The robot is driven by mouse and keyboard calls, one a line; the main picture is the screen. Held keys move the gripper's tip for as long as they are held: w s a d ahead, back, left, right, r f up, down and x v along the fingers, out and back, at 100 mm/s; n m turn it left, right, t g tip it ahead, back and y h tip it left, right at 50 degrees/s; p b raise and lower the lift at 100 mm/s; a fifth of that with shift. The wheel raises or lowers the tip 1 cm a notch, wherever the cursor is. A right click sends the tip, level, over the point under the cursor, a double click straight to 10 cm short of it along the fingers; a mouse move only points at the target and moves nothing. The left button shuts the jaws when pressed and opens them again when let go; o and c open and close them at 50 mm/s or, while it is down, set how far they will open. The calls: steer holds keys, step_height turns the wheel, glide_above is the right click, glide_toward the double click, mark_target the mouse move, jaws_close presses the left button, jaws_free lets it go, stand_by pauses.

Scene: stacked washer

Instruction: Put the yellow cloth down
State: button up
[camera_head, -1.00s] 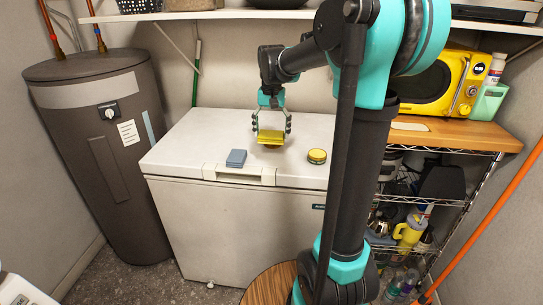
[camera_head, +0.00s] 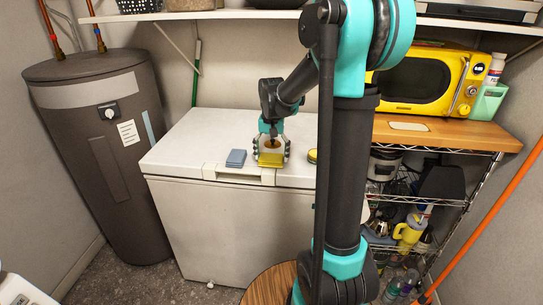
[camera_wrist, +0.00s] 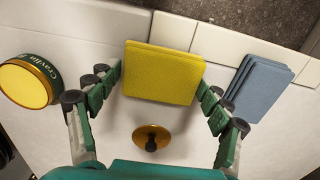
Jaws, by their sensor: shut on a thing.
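The yellow cloth (camera_head: 270,160) is a folded square held between the fingers of my gripper (camera_head: 271,152), over the front part of the white chest freezer's lid (camera_head: 190,140). In the wrist view the yellow cloth (camera_wrist: 160,72) lies flat between the two green fingertips of my gripper (camera_wrist: 161,85), which is shut on its sides. I cannot tell whether the cloth touches the lid.
A folded blue cloth (camera_head: 236,158) lies on the lid to the left; it also shows in the wrist view (camera_wrist: 258,85). A round yellow-topped tin (camera_wrist: 24,86) is on the other side. A small gold disc with a dark knob (camera_wrist: 152,138) lies near the cloth. The lid's back left is clear.

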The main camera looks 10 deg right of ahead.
mark_target(272, 157)
steer(key=shift+f, duration=0.15)
steer(key=o, duration=1)
step_height(272, 157, up, 12)
steer(key=s+d+f+n+t, duration=0.1)
steer(key=s+f, duration=0.5)
steer(key=s, duration=0.1)
steer(key=s+d+f+n+t, duration=0.1)
steer(key=s+f, duration=0.6)
steer(key=s+d+f+n+t, duration=0.1)
steer(key=s+d+f+t, duration=0.1)
steer(key=s+f, duration=0.5)
steer(key=shift+s+n, duration=0.3)
steer(key=shift+s, duration=0.2)
steer(key=shift+o, duration=0.2)
steer(key=shift+r, duration=0.1)
